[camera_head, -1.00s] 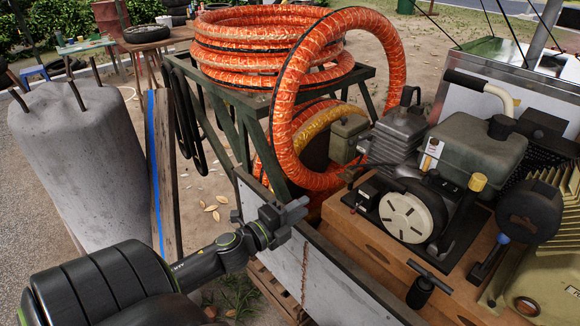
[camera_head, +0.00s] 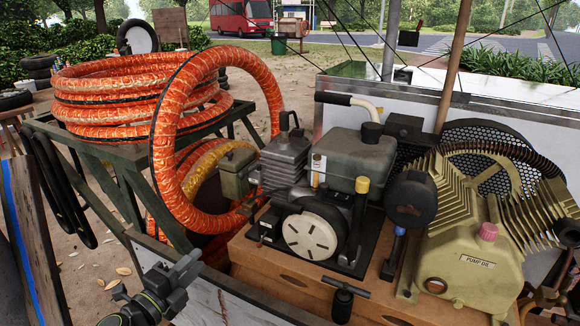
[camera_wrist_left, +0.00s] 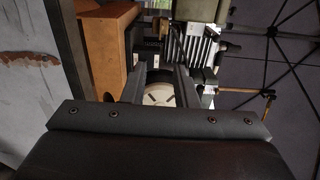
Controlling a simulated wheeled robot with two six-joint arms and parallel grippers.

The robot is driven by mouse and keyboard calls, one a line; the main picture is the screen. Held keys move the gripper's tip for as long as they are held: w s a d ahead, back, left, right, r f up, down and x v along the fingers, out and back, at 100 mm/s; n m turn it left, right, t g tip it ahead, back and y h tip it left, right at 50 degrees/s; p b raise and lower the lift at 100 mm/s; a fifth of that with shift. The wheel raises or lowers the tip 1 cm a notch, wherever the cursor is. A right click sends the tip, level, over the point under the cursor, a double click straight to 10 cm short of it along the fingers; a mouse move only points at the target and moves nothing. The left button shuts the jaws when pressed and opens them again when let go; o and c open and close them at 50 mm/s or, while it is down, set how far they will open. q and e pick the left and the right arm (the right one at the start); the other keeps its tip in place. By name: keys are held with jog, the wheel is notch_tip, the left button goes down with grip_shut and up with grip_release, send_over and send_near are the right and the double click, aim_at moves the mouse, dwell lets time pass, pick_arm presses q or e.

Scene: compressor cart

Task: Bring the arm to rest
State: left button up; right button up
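My left gripper (camera_head: 188,268) is at the lower left of the head view, in front of the compressor cart's pale side panel (camera_head: 205,300). In the left wrist view its two fingers (camera_wrist_left: 160,88) stand apart, with nothing held between them. The round white slotted cover (camera_wrist_left: 158,95) of the engine shows through the gap, beyond the fingers. In the head view this cover (camera_head: 310,237) is well to the right of the gripper. My right gripper is not in view.
A coiled orange hose (camera_head: 130,95) lies on a green metal stand behind the gripper, with a loop hanging down. The engine (camera_head: 360,155) and olive pump (camera_head: 470,260) fill the cart's right. Sandy ground shows at the left.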

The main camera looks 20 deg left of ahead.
pick_arm(q)
jog(key=s+a+f+n+g+y+p, duration=0.15)
jog(key=a+f+n, duration=0.25)
jog(key=f, duration=0.4)
jog(key=s+a+f+n+g+y+p, duration=0.1)
jog(key=a+f+n+g+y, duration=0.2)
jog(key=a+f, duration=0.35)
jog(key=s+f+n+g+y+p, duration=0.1)
jog(key=s+f+n+g, duration=0.2)
jog(key=f, duration=0.5)
jog(key=s+f+n+g+p, duration=0.1)
jog(key=s+f+n, duration=0.1)
jog(key=s+f, duration=0.35)
jog(key=s+d+f+n+g+h+p, duration=0.1)
jog(key=s+d+f+n+g, duration=0.2)
jog(key=s+d+f, duration=0.6)
jog(key=s+d+f+n+g+h+p, duration=0.2)
jog(key=s+d+f+n+g, duration=0.2)
jog(key=s+d+f, duration=0.6)
jog(key=s+f+g, duration=0.1)
jog(key=s, duration=0.4)
jog(key=shift+s+f+n+p, duration=0.2)
jog(key=shift+f+n+p, duration=0.05)
jog(key=shift+n+p, duration=0.05)
